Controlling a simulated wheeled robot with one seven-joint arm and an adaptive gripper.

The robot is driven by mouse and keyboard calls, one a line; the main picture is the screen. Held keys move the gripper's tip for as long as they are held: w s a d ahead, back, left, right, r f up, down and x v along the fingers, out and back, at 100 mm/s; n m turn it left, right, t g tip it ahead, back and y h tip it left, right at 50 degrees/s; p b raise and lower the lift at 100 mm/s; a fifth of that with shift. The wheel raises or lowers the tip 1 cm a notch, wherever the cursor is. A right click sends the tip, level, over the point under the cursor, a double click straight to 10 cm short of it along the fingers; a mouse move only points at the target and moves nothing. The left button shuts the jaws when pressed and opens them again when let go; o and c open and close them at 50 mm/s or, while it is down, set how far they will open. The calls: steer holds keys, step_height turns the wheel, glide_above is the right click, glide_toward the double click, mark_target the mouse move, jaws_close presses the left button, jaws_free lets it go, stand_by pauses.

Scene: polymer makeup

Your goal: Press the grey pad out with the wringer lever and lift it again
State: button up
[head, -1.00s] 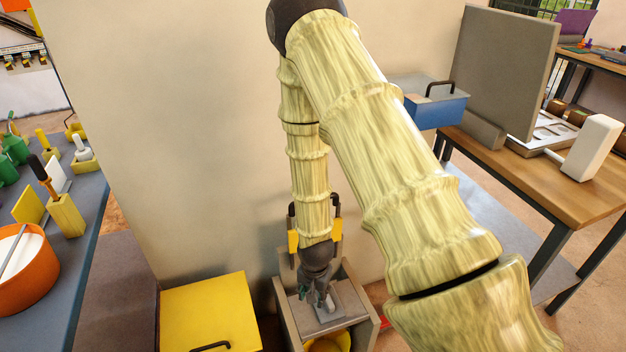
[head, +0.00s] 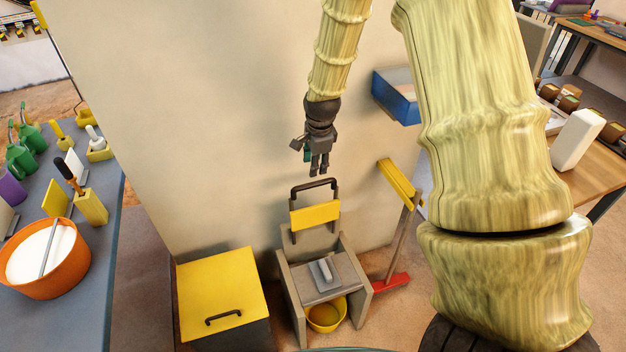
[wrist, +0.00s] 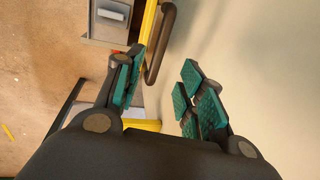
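The wringer is a grey stand (head: 290,290) against the wall. Its lever, a dark U-shaped handle (head: 315,184) with a yellow crossbar (head: 314,215), stands raised at the back. The grey pad (head: 322,273) with a light grip on top lies on the stand's sloping plate. My gripper (head: 318,168) hangs fingers down, just above the lever handle and apart from it. In the wrist view my gripper (wrist: 162,88) is open with nothing between the fingers; the dark handle (wrist: 158,45) and yellow crossbar (wrist: 148,20) show beyond them.
A yellow bucket (head: 325,314) sits under the stand. A yellow-lidded box (head: 222,290) is left of it. A yellow-headed tool (head: 397,183) and a red piece (head: 391,283) are on the right. A blue bin (head: 396,97) hangs on the wall above.

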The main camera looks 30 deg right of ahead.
mark_target(313, 183)
steer(key=shift+w+d+f+p, duration=0.1)
steer(key=shift+w+f+p, duration=0.2)
steer(key=shift+f, duration=1.35)
steer(key=shift+w+d+f+p, duration=0.1)
steer(key=shift+w+f+p, duration=0.25)
steer(key=shift+f, duration=1.3)
steer(key=shift+w+f+p, duration=0.25)
steer(key=shift+w+f, duration=0.05)
steer(key=shift+f, duration=1.35)
jaws_close()
